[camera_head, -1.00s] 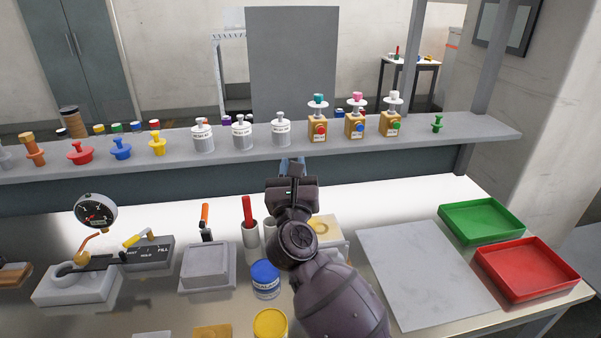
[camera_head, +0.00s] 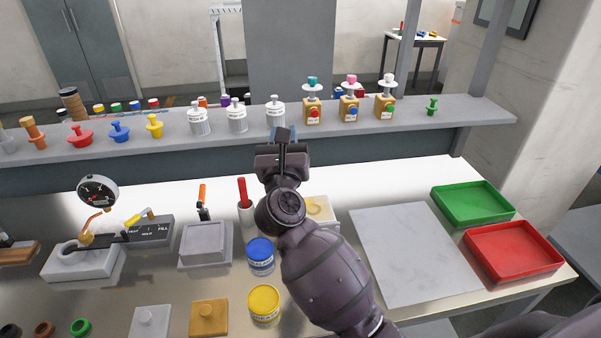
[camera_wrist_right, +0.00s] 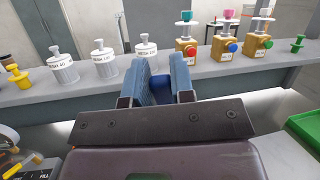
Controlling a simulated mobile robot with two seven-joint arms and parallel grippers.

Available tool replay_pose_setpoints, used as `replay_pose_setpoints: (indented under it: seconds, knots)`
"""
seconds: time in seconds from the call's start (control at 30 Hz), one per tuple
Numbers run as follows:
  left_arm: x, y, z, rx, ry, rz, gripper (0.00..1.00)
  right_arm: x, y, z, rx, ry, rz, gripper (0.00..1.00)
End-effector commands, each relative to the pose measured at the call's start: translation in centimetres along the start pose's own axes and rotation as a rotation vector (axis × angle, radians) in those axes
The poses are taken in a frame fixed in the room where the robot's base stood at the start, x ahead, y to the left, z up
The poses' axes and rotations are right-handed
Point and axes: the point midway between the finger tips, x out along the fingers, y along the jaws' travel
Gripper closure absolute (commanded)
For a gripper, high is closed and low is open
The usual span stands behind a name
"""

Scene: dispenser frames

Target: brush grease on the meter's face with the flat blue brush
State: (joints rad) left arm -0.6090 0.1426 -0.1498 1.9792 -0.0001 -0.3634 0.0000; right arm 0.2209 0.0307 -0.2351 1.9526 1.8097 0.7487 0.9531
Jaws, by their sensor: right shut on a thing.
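The meter (camera_head: 98,192) is a round gauge with a dark face and pale rim. It stands on a bent copper pipe above a grey block at the left of the bench. My right gripper (camera_head: 283,140) is in front of the shelf, right of the meter and well apart from it. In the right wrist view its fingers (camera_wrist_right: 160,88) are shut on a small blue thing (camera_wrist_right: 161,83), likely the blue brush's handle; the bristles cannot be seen. A blue tin (camera_head: 261,257) and a yellow tin (camera_head: 264,304) stand left of my right arm. My left gripper is out of view.
The grey shelf (camera_head: 380,133) crosses behind with white canisters (camera_head: 237,118), wooden dispensers (camera_head: 349,110) and coloured knobs. A red handle (camera_head: 242,190) stands in a white cup. A grey slab (camera_head: 415,255), green tray (camera_head: 437,205) and red tray (camera_head: 470,262) lie at right.

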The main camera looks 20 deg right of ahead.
Motion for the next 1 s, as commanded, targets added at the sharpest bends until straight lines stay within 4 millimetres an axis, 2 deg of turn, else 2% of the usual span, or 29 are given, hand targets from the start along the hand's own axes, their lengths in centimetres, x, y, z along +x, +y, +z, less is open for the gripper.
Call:
replay_pose_setpoints:
  seconds: [0.47,0.6,0.73,0.87,1.0]
  knots:
    - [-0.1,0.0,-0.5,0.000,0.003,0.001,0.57,-0.3,-0.5,-0.5,0.054,0.014,-0.027,1.00]
    - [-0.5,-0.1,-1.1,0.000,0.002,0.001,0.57,-0.8,-3.2,0.7,0.132,0.022,-0.046,1.00]
    - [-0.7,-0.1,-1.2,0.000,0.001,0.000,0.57,-1.2,-5.1,2.3,0.193,0.028,-0.027,1.00]
    - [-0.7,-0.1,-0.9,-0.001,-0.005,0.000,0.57,-1.4,-6.2,3.6,0.244,0.036,-0.005,1.00]
    - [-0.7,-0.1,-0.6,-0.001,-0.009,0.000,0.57,-1.5,-6.2,4.2,0.316,0.054,0.010,1.00]
